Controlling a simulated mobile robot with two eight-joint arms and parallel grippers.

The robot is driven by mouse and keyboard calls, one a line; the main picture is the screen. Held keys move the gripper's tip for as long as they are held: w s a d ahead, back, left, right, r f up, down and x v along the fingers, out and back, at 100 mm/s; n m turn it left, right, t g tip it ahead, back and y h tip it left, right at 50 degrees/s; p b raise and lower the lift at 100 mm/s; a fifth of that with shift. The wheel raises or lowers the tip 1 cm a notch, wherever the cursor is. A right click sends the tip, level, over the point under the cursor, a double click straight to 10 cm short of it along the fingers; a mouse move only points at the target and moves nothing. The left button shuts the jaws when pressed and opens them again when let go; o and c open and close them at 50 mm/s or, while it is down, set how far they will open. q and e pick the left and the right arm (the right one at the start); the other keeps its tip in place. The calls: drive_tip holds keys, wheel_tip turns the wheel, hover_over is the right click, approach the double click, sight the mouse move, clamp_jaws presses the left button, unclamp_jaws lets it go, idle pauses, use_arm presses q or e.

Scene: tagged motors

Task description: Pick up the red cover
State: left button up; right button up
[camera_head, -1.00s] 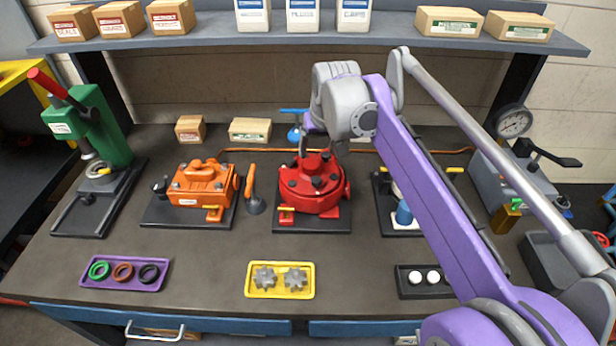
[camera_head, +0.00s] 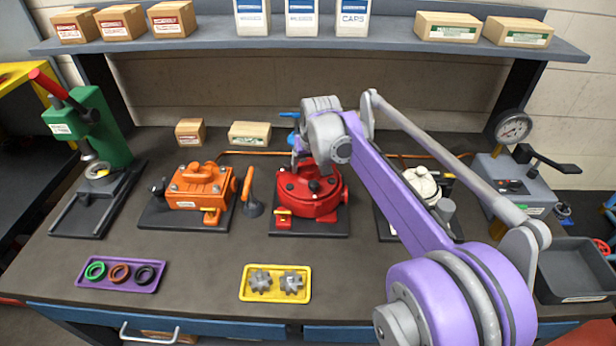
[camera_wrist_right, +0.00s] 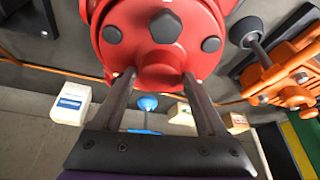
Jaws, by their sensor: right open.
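The red cover (camera_head: 322,188) is a round red disc with dark bolts, sitting on top of the red motor (camera_head: 300,208) in the middle of the bench. In the right wrist view the cover (camera_wrist_right: 140,48) fills the top middle. My right gripper (camera_wrist_right: 160,78) is open, its two dark fingers reaching to the cover's near edge in that view, spaced apart with nothing gripped. I cannot tell if the fingertips touch it. In the head view my right gripper (camera_head: 299,152) is at the cover's back left side, partly hidden by my wrist. My left gripper is out of view.
An orange motor (camera_head: 200,187) stands to the left and a white motor (camera_head: 424,186) to the right, partly behind my arm. A blue-topped item (camera_wrist_right: 147,103) is close behind the red motor. A yellow tray (camera_head: 275,297) holds gears in front. Bare bench lies between.

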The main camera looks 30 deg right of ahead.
drive_tip(key=shift+w+d+f, duration=0.1)
drive_tip(key=shift+w+f, duration=0.15)
drive_tip(key=shift+f, duration=0.35)
drive_tip(key=shift+s, duration=0.1)
clamp_jaws()
drive_tip(key=shift+r, duration=0.1)
